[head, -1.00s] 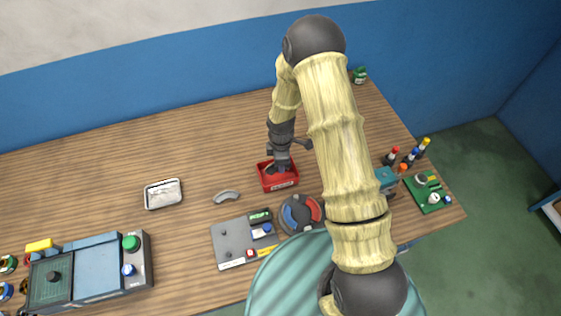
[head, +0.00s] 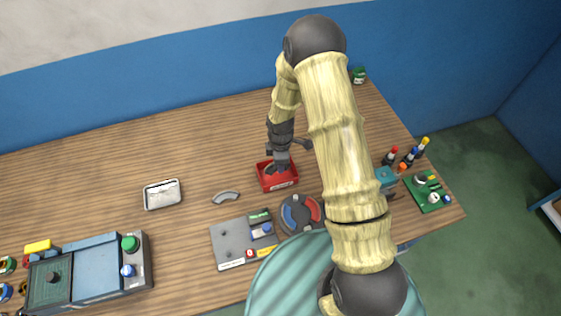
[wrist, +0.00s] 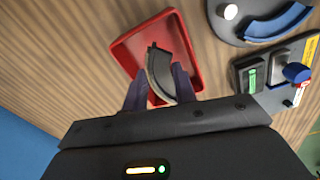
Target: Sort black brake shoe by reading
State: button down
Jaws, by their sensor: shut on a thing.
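My gripper (wrist: 159,90) is shut on a dark, curved brake shoe (wrist: 158,68), which stands up between its two fingers in the wrist view. Both are over a red tray (wrist: 184,44); I cannot tell whether the shoe touches its floor. In the head view my gripper (head: 281,166) reaches into the red tray (head: 278,186) and mostly hides the shoe. A grey curved shoe (head: 225,197) lies on the table left of the tray. A grey gauge plate (head: 228,240) with a small green display (head: 259,216) stands in front; its reading is too small to tell.
A round base (head: 300,214) with blue and red arcs stands just in front of the red tray. A white metal tray (head: 162,194) is to the left. A blue-grey machine (head: 98,270) fills the front left. Bottles (head: 409,157) and a green board (head: 427,190) are at the right.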

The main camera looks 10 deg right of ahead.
jog(key=shift+f+b, duration=0.3)
jog(key=shift+f, duration=0.05)
dwell(0.7)
jog(key=c, duration=0.6)
grip_release()
jog(key=shift+c, duration=0.2)
jog(key=shift+r, duration=0.1)
jog(key=shift+r+p, duration=2.5)
jog(key=shift+r, duration=0.9)
